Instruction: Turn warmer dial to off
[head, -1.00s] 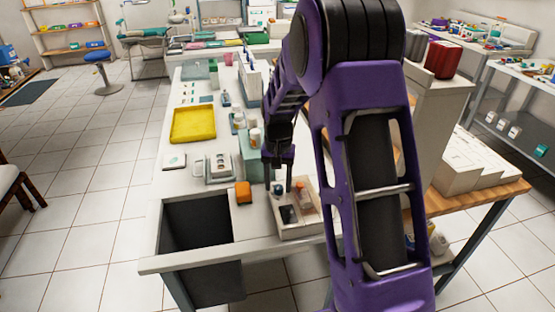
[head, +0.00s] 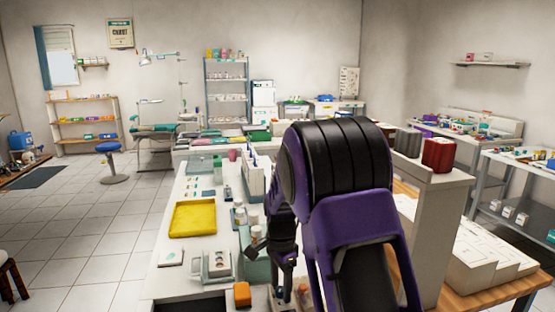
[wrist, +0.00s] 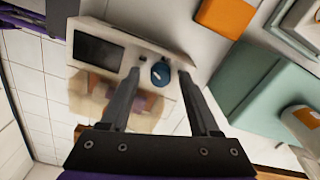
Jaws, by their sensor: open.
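The warmer is a white box (wrist: 140,42) with a dark rectangular panel (wrist: 97,52), in the upper left of the wrist view. Its dial (wrist: 161,74) is a round blue knob with a pale mark. My gripper (wrist: 158,76) is open, with one fingertip on each side of the dial in the wrist view. I cannot tell whether either finger touches it. Blurred tan and brown shapes show below the panel behind the left finger. In the head view my arm and the lower edge hide most of the warmer.
An orange box (head: 242,293) lies beside the warmer and shows in the wrist view (wrist: 225,17). A teal box (wrist: 275,88) stands to the right, with a white bottle (wrist: 303,122) near it. A yellow tray (head: 193,219) lies farther back on the white table.

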